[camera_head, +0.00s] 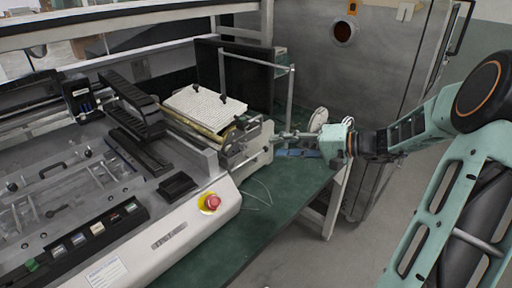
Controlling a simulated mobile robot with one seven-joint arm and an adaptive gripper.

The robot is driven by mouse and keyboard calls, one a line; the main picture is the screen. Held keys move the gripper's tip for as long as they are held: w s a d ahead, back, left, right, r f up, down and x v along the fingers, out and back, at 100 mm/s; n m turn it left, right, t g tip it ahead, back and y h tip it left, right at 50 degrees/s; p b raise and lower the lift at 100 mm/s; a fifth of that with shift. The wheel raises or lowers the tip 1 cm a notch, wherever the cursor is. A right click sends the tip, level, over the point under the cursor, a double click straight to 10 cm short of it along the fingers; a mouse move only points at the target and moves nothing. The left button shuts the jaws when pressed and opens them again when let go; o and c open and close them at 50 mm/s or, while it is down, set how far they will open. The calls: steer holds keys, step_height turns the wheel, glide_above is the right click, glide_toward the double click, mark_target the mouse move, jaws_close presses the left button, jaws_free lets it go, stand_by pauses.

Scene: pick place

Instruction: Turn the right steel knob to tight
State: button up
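A machine fixture with a pale perforated plate (205,106) stands at the middle of the bench. Steel fittings (262,133) sit at its right end; which of them is the right steel knob is too small to tell. My gripper (281,137) reaches in from the right, its fingers pointing left at these fittings. The fingertips are at or very close to the fixture's right end. Whether they touch a knob, and whether they are open or shut, cannot be made out at this size.
A red emergency button (211,202) on a yellow base sits on the machine's front panel. A green bench top (262,210) lies in front of the fixture, with thin wires on it. A dark panel (238,75) stands behind, and a large steel cabinet (385,70) stands at the back right.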

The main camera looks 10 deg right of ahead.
mark_target(247, 147)
steer(key=x, duration=1)
steer(key=shift+w+a+f, duration=0.1)
steer(key=shift+w+a, duration=0.1)
steer(key=shift+a, duration=0.1)
jaws_close()
